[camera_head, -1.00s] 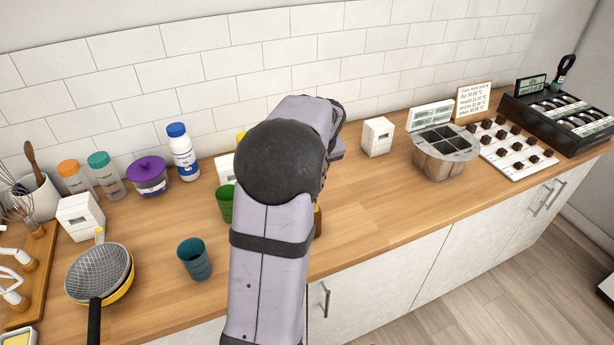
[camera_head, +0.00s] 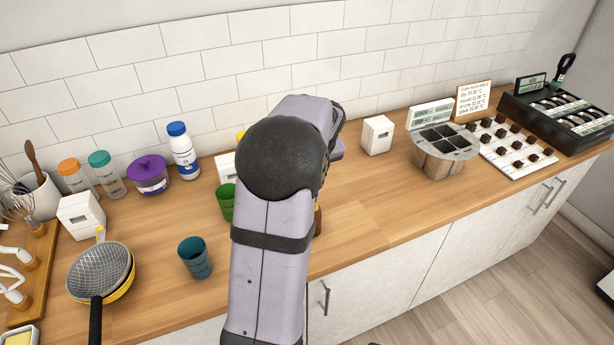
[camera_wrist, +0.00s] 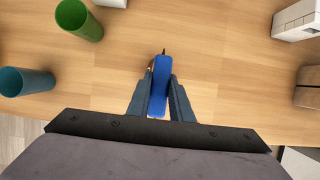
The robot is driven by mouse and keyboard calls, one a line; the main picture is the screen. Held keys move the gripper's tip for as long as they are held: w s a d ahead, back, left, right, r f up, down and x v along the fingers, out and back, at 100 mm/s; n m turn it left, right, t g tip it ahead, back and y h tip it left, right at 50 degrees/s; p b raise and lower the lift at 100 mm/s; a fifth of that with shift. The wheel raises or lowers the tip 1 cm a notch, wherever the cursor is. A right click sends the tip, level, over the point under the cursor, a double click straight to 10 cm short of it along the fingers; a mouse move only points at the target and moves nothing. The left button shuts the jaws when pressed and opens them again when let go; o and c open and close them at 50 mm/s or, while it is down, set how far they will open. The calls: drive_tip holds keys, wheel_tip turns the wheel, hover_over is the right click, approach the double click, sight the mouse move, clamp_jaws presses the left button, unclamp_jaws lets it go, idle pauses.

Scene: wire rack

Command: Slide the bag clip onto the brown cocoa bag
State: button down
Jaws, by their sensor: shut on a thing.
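In the wrist view, my gripper (camera_wrist: 160,98) points down with its two dark fingers closed on a blue bag clip (camera_wrist: 161,72). The clip lies lengthwise between the fingers and sticks out past their tips. A small dark tip and a bit of brown show at the clip's far end, too small to make out. In the head view my arm hides the gripper and the clip. A narrow brown sliver (camera_head: 318,220) shows at the right edge of my arm; it may be the brown cocoa bag, mostly hidden.
A green cup (camera_head: 226,203) and a teal cup (camera_head: 195,258) stand left of my arm. A pan (camera_head: 128,285) lies further left. The counter between arm and container is clear.

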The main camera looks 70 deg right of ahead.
idle(0.4)
drive_tip(key=c, duration=1.5)
unclamp_jaws()
drive_tip(key=shift+r, duration=0.1)
drive_tip(key=shift+p+v, duration=2.8)
drive_tip(key=shift+v, duration=0.2)
drive_tip(key=b+v, duration=0.2)
drive_tip(key=v, duration=0.5)
drive_tip(key=shift+s+a+r, duration=0.1)
